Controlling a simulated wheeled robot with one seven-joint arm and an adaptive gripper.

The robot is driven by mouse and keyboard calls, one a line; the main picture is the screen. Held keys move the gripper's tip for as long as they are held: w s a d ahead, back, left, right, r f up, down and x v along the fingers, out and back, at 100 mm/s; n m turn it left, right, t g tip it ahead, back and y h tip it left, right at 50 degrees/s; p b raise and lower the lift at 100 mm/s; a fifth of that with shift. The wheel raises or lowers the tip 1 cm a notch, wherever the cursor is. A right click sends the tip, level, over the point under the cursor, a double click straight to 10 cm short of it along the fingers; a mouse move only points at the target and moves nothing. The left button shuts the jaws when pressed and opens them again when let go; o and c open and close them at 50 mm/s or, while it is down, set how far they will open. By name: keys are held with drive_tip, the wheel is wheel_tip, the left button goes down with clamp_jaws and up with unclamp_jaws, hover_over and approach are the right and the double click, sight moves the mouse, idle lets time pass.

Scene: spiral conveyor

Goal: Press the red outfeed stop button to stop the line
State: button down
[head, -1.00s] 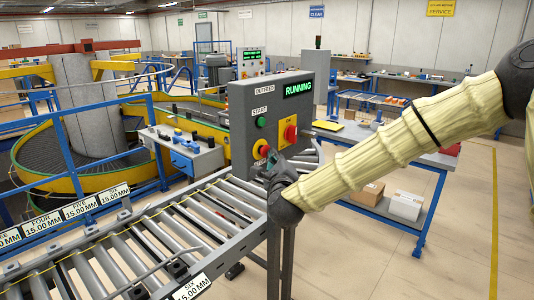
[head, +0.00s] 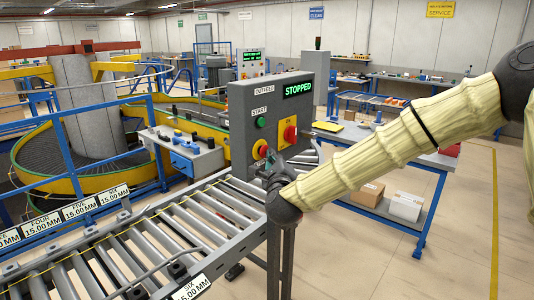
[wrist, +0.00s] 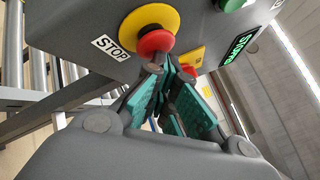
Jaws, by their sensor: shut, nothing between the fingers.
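The grey outfeed control box (head: 240,110) stands beside the roller conveyor. Its display (head: 298,88) reads STOPPED in green. The red stop button (wrist: 156,43) has a round yellow surround and a STOP label beside it in the wrist view. In the head view the button (head: 264,151) is low on the box's face, partly hidden by my gripper. My gripper (wrist: 170,70) is shut and empty, its fingertips at the button's lower edge. They appear to touch it, but exact contact is hard to tell. My gripper also shows in the head view (head: 272,163).
A green start button (head: 261,122) is above the stop button. A red switch on a yellow plate (head: 288,132) is to the right. The roller conveyor (head: 190,228) runs below left. A blue-framed workbench (head: 425,160) stands behind my arm; floor at right is clear.

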drive_tip(key=shift+s+d+b, duration=0.45)
drive_tip(key=shift+s+d, duration=0.1)
drive_tip(key=shift+d, duration=0.2)
drive_tip(key=s+d, duration=0.1)
drive_tip(key=d, duration=0.1)
drive_tip(key=s+d+b, duration=0.1)
drive_tip(key=s+d, duration=0.1)
drive_tip(key=shift+b, duration=0.3)
idle(0.7)
